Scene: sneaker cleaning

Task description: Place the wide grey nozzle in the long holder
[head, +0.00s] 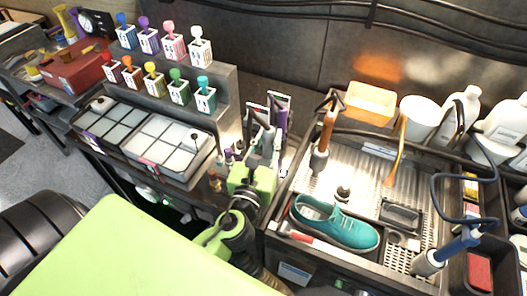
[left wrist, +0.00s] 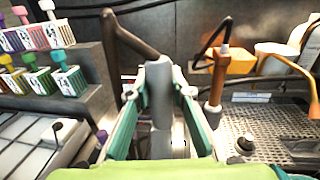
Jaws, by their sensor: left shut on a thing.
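My left gripper (head: 268,140) is shut on a grey piece near the middle of the head view. In the left wrist view this grey nozzle (left wrist: 160,100) stands upright between the two green-sided fingers (left wrist: 158,110). It is a pale grey upright body; its lower end is hidden behind my gripper. A dark bent bar (left wrist: 130,40) rises behind it to the upper left. A narrow upright rack (head: 283,103) with white and purple parts stands just behind my gripper; I cannot tell whether it is the long holder. My right gripper is not in view.
A teal sneaker (head: 337,225) lies in the metal wash tray (head: 375,165). An orange-handled tool (head: 327,130) stands at the tray's left. Labelled boxes with coloured knobs (head: 150,42) fill the stepped shelf at left. A blue-handled tool (head: 458,245) stands at the right.

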